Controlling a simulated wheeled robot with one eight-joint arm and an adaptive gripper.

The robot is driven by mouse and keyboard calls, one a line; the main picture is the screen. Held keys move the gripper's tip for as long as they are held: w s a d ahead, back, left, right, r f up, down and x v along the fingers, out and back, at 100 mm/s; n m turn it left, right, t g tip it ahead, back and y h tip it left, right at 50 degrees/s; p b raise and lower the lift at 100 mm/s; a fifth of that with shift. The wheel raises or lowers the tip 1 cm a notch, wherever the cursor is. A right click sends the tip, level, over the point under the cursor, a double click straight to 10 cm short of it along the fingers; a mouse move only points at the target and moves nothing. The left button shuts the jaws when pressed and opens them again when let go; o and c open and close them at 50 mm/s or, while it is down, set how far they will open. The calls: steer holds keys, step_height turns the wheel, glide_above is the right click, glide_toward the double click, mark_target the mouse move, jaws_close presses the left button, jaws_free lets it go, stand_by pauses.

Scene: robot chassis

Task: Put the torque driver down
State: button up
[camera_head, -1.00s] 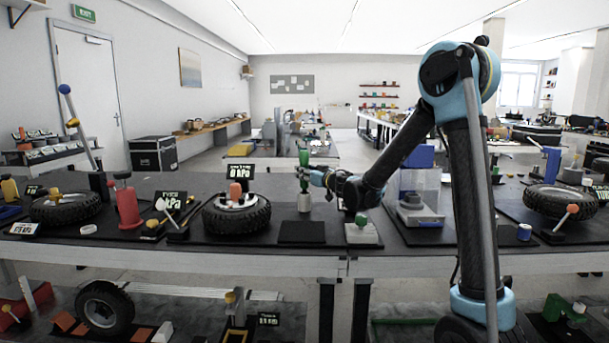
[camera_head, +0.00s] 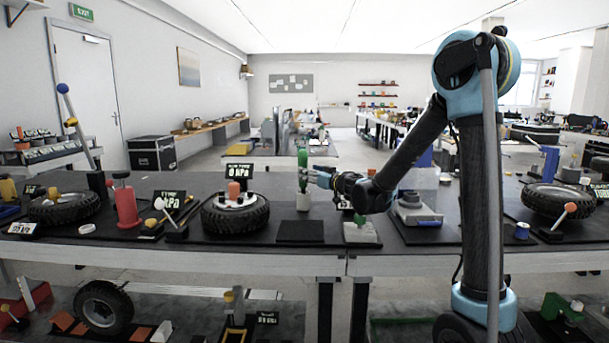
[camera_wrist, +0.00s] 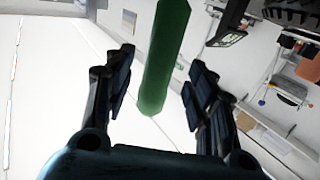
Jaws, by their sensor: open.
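My gripper (camera_head: 304,176) is at the driver, reaching in from the right just below the green handle. In the wrist view the green handle (camera_wrist: 163,60) stands between my two spread fingers, with a gap visible on both sides. The fingers are open and do not appear to press on it.
A black mat (camera_head: 300,232) lies in front of the holder. A wheel (camera_head: 262,216) with a pressure display stands to the left. A pale block with a green knob (camera_head: 360,230) and a clear-topped machine (camera_head: 416,212) stand to the right, below my forearm.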

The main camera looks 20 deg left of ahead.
steer(key=v, duration=0.7)
steer(key=w+d+r+m+t+h, duration=0.15)
steer(key=d+m+t+h, duration=0.65)
steer(key=d, duration=2.2)
steer(key=s+d+f+m+g+h, duration=0.3)
steer(key=s+d+f+g+h, duration=0.45)
steer(key=s+d+h, duration=0.35)
steer(key=s+f+g+y, duration=0.1)
steer(key=s+f+g, duration=0.2)
steer(key=s, duration=0.5)
steer(key=s+f+g+y, duration=0.2)
steer(key=s+f+g, duration=0.1)
steer(key=s+f, duration=0.3)
steer(key=s+d+f+n+g+y, duration=0.1)
steer(key=s+f, duration=0.4)
steer(key=s, duration=0.5)
steer(key=shift+s+g+y, duration=0.4)
steer(key=shift+g+y, duration=0.2)
steer(key=shift+g, duration=0.65)
